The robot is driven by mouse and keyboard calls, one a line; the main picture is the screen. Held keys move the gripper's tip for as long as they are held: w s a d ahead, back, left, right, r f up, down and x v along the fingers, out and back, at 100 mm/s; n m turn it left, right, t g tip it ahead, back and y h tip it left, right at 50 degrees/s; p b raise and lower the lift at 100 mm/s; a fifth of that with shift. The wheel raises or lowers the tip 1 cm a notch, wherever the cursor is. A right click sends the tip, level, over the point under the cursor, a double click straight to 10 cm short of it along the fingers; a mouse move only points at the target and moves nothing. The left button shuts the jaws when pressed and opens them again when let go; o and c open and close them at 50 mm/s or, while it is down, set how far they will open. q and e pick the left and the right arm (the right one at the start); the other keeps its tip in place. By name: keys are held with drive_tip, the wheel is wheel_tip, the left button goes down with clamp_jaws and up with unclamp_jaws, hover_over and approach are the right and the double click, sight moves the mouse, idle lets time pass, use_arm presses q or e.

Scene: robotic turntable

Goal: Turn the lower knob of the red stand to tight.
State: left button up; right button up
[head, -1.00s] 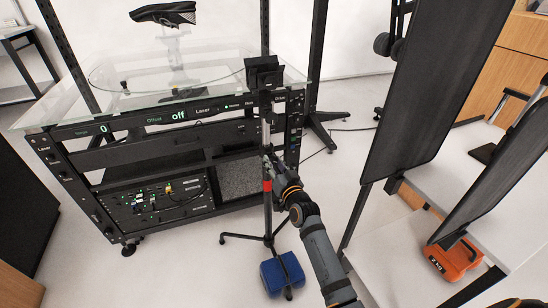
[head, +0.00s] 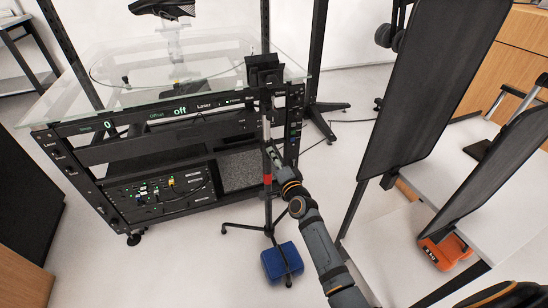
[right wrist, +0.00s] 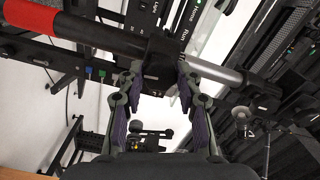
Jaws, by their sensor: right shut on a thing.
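The red stand is a slim tripod with a red band (head: 267,180) on its pole, just in front of the turntable rig. The red section also shows at the upper left of the right wrist view (right wrist: 30,18). My right gripper (head: 269,148) is at the pole just above the red band. In the right wrist view, its fingers are closed on both sides of the black lower knob (right wrist: 160,62) at the pole's collar. The knob is partly covered by the fingers, and its tightness cannot be read. My left gripper is not in view.
The turntable rig with its glass top (head: 90,92) stands directly behind the stand. A blue weight (head: 282,262) lies at the stand's feet. Dark panels (head: 430,90) and a white table with an orange case (head: 445,252) are on the right. The floor left of the stand is clear.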

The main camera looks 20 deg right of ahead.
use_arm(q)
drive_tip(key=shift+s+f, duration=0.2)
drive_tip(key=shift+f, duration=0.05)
use_arm(e)
drive_tip(key=shift+m, duration=0.6)
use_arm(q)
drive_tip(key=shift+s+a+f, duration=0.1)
use_arm(e)
drive_tip(key=o, duration=1.2)
drive_tip(key=shift+c, duration=0.2)
drive_tip(key=shift+s, duration=0.1)
drive_tip(key=s, duration=1.1)
drive_tip(key=shift+s+d, duration=0.4)
drive_tip(key=shift+f, duration=0.1)
